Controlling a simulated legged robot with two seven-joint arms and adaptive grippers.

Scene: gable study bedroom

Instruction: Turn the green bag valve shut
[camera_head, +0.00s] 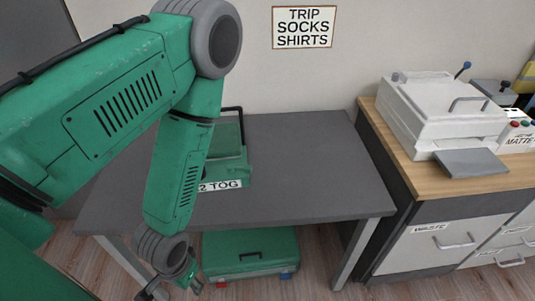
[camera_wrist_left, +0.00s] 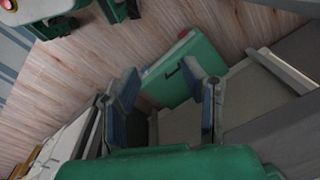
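A green bag or case (camera_head: 232,160) stands on the grey table, labelled "2 TOG" in the part I can see. My left arm covers its left side, and I cannot make out a valve on it. A second green case (camera_head: 250,250), with a black handle and red and blue parts at its lower edge, sits below the table. It also shows in the left wrist view (camera_wrist_left: 185,72), beyond the fingers. My left gripper (camera_head: 172,286) points down in front of the table's front edge. In the left wrist view its fingers (camera_wrist_left: 168,95) are apart, with nothing held between them. My right gripper is not in view.
The grey table (camera_head: 310,160) is bare on its right half. A wooden-topped cabinet (camera_head: 400,150) stands at the right, with a white machine (camera_head: 445,105) on it and drawers below. A sign (camera_head: 304,27) hangs on the wall. Wooden floor lies in front.

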